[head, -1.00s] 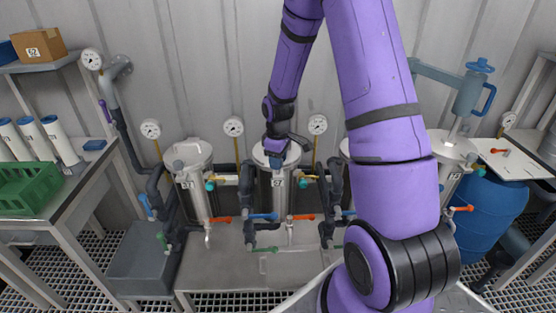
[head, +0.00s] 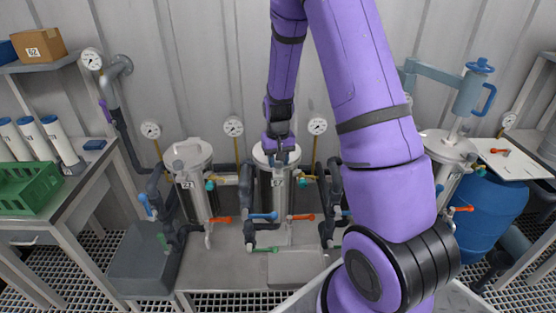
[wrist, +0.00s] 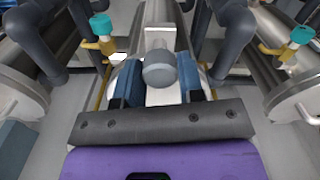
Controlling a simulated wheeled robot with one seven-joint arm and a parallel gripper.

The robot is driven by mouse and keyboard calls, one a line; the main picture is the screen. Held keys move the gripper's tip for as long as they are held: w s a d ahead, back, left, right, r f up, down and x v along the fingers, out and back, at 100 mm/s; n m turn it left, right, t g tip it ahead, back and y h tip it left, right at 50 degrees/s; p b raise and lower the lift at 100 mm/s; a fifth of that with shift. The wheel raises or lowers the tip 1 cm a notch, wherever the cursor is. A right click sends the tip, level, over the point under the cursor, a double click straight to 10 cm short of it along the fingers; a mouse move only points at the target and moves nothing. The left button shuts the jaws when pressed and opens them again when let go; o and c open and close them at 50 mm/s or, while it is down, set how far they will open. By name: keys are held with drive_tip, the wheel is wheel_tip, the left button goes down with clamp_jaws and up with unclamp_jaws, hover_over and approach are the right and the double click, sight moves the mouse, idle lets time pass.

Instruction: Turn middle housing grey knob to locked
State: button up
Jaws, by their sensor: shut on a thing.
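The middle housing (head: 279,205) is an upright silver cylinder with a numbered label, standing in the row between two others. Its grey knob (wrist: 160,70) is round and shows in the wrist view, between the two blue fingers of my gripper (wrist: 160,84). The fingers are shut on the knob, one at each side. In the head view my gripper (head: 280,157) points down at the top of this housing and hides the knob. A pale bar extends beyond the knob in the wrist view. I cannot read a locked mark.
The left housing (head: 196,195) stands close by, and another housing (head: 440,150) stands right of my arm. Dark pipes with blue (head: 262,216), orange (head: 301,217) and green (head: 265,249) handles crowd the front. Gauges (head: 233,126) stand behind.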

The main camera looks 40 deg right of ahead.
drive_tip(key=shift+m, duration=2.3)
drive_tip(key=o, duration=0.9)
drive_tip(key=shift+r, duration=0.15)
wheel_tip(320, 180, up, 11)
drive_tip(key=shift+f, duration=0.2)
